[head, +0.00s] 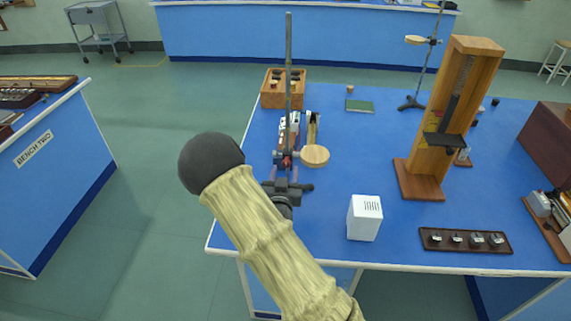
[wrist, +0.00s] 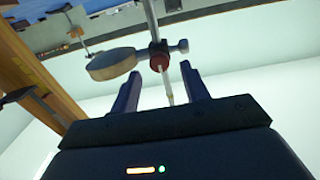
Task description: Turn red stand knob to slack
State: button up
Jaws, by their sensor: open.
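The stand's red knob (wrist: 159,63) shows in the wrist view on a clamp on a thin metal rod (wrist: 150,15). In the head view the red knob (head: 286,161) is small, low on the upright rod (head: 289,60), beside a round wooden plate (head: 315,156). The plate also shows left of the knob in the wrist view (wrist: 112,64). My gripper (wrist: 159,76) is open, its two fingers apart with the red knob seen in the gap near the tips. No finger visibly touches it; the exact depth is unclear. In the head view my gripper (head: 288,182) is just in front of the knob, partly hidden by my arm.
A white box (head: 364,218) stands on the blue bench near the front. A wooden box (head: 283,88) is behind the stand. A tall wooden frame (head: 465,100) and a dark tray (head: 465,240) are to the right. The bench centre is mostly clear.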

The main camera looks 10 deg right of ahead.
aim_at(286, 165)
jog(key=shift+x, duration=1.6)
jog(key=c, duration=1)
